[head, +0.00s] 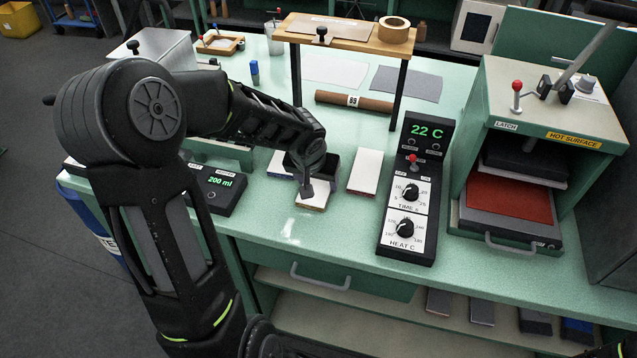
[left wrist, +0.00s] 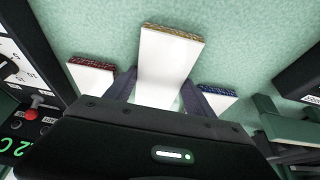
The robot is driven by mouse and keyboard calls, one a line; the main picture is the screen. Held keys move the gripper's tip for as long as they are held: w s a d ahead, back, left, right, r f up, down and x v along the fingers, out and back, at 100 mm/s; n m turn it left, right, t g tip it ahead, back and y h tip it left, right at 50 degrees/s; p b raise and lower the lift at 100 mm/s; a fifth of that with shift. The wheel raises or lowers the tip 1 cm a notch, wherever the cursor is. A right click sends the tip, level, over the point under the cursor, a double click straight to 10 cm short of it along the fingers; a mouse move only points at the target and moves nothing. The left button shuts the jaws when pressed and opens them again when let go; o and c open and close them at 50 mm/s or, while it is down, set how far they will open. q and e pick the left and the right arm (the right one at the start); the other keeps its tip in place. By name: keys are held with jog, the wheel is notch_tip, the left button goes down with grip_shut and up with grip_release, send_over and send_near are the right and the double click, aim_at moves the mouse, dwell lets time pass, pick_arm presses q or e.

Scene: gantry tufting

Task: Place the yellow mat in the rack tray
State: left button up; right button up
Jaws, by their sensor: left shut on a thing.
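The yellow mat (left wrist: 165,68) shows as a white-backed slab with a gold-brown edge in the left wrist view. In the head view its pale top (head: 315,201) shows below my left gripper (head: 307,184). My left gripper is shut on it, with a finger on each side in the left wrist view (left wrist: 165,98). It is at or just above the bench; I cannot tell if they touch. A red-edged mat (left wrist: 92,76) and a blue-edged mat (left wrist: 217,97) lie to either side. I cannot make out which thing is the rack tray. My right gripper is out of view.
A control box (head: 407,190) reading 22 C stands right of the mats. A press (head: 540,140) marked hot surface is farther right. A wooden stand (head: 350,36) rises behind. Several dark pieces (head: 482,311) lie on the lower shelf. The bench front is clear.

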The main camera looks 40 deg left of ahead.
aim_at(318, 185)
pick_arm(q)
jog(key=shift+c, duration=0.4)
jog(key=shift+r, duration=0.1)
jog(key=shift+r, duration=0.3)
notch_tip(318, 185, up, 9)
jog(key=shift+r, duration=0.15)
